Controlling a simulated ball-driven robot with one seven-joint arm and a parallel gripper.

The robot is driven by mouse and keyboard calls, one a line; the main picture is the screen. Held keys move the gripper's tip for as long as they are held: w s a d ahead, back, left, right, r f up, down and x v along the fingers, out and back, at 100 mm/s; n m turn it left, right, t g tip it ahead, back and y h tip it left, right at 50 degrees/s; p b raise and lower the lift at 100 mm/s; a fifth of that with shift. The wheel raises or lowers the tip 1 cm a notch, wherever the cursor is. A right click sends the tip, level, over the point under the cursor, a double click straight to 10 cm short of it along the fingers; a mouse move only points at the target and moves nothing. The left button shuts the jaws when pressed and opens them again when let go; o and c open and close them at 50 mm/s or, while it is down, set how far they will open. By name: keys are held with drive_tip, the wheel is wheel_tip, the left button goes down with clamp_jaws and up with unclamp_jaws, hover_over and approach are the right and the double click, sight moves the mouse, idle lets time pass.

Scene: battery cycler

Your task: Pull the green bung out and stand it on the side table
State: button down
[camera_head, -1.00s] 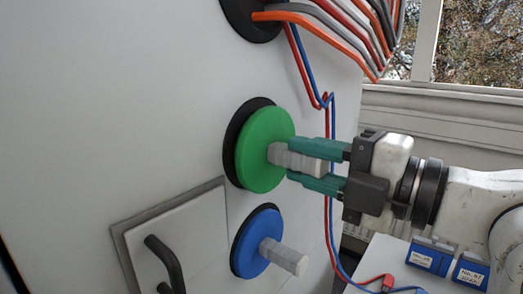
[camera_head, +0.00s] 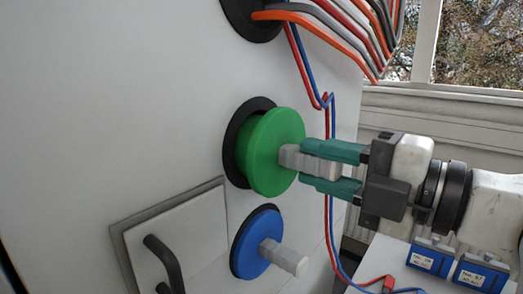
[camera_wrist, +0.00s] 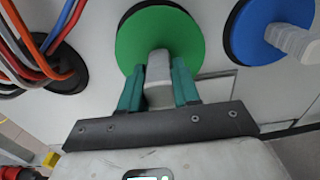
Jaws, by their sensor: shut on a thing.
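The green bung (camera_head: 272,152) is a thick green disc with a grey square handle. It sits partly out of a black-rimmed round opening in the white cabinet wall, with a green side showing between disc and rim. My gripper (camera_head: 333,166) is to its right, with its teal fingers shut on the grey handle. In the wrist view the green bung (camera_wrist: 160,42) is straight ahead, and my gripper (camera_wrist: 159,85) has a finger on each side of the handle. The inner end of the bung is hidden. The side table (camera_head: 356,262) shows only in part at the lower right.
A blue bung (camera_head: 256,243) with a grey handle sits below the green one. Red and blue wires (camera_head: 328,130) hang close behind my fingers. Orange, grey and red cables (camera_head: 330,30) leave an upper opening. Blue labelled boxes (camera_head: 430,257) and a red connector stand on the table.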

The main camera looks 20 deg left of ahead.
drive_tip(key=shift+b+v, duration=0.35)
drive_tip(key=shift+v, duration=1.8)
drive_tip(key=shift+r, duration=0.15)
